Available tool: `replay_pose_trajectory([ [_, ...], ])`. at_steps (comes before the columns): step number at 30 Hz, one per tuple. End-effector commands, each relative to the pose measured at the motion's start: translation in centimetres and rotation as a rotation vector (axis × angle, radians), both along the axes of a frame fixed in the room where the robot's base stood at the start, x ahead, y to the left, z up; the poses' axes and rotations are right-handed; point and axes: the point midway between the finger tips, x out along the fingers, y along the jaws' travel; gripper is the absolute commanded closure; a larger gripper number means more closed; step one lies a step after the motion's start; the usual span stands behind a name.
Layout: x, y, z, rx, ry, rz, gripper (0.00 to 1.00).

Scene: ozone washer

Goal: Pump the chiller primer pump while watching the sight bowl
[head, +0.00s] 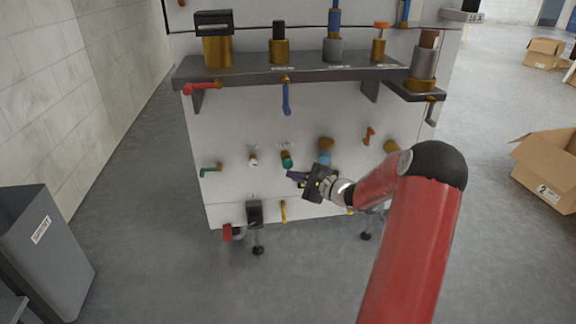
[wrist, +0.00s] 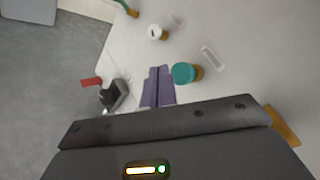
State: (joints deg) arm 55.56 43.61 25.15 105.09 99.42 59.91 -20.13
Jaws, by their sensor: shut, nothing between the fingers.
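I cannot tell for sure which fitting is the chiller primer pump or the sight bowl, as the labels are too small to read. A teal round knob on a brass stem (head: 287,159) sticks out of the white panel (head: 230,128); it also shows in the wrist view (wrist: 183,73). A brass fitting with a blue lower part (head: 325,150) is right of it. My gripper (head: 291,176) is shut and empty, with purple fingers just below the teal knob. In the wrist view the fingertips (wrist: 159,74) appear left of the knob, apparently apart from it.
A white knob (head: 253,160) and a green lever (head: 210,169) are to the left. A dark shelf (head: 300,66) with several brass fittings juts out above, with a blue lever (head: 286,97) hanging below. A black box (head: 255,213) sits low. A grey bin (head: 42,250) stands left.

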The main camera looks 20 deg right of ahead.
Motion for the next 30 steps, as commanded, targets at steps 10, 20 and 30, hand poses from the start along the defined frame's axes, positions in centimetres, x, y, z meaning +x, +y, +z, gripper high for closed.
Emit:
replay_pose_trajectory([
  [10, 1.6, -0.5, -0.1, 0.000, 0.002, 0.000, 1.00],
  [20, 1.6, -0.4, 0.0, 0.000, 0.001, -0.001, 1.00],
  [30, 1.6, -0.4, 0.0, 0.000, 0.001, -0.001, 1.00],
])
